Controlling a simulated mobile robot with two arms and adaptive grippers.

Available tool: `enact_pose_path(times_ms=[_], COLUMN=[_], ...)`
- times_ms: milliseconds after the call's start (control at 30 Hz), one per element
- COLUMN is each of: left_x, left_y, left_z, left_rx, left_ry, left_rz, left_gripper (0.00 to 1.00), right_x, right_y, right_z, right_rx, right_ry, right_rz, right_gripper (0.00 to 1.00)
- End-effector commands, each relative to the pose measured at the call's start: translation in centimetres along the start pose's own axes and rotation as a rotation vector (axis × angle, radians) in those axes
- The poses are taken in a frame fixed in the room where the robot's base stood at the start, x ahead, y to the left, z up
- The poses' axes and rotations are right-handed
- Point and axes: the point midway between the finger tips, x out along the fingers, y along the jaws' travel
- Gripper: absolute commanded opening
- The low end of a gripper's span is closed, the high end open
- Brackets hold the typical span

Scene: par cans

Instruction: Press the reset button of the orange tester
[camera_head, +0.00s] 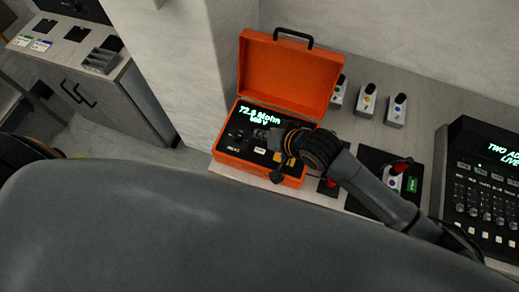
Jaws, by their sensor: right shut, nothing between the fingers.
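The orange tester (228,160) is an open orange case on the bench, its lid (288,72) tilted up at the back. Its black panel has a lit display (261,115) reading about "72.8 Mohm" with a second line below. Small labelled controls show on the panel; I cannot tell for sure which is the reset button. My right gripper (264,133) is shut and empty, over the middle of the panel below the display. Its wrist hides the right part of the panel. I cannot tell if the fingertips touch it. My left gripper is not in view.
Several small switch boxes (395,110) stand behind the tester to the right. A black plate with a red-handled lever (400,165) lies under my right arm. A grey cabinet (105,100) stands at the left.

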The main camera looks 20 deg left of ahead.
Motion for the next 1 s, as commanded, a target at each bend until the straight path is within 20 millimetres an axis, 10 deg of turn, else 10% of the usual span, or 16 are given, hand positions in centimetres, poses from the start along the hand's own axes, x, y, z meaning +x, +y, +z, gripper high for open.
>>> enact_pose_path(times_ms=[433,1000], left_x=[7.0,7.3], left_y=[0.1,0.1], left_z=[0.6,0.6], left_rx=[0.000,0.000], left_ry=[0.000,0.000], left_rz=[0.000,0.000], left_gripper=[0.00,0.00], right_x=[4.1,5.4], right_y=[3.1,3.9], right_z=[3.0,3.9], right_rx=[-0.001,0.001], right_ry=[0.000,0.000], right_rz=[0.001,0.001], right_gripper=[0.00,0.00])
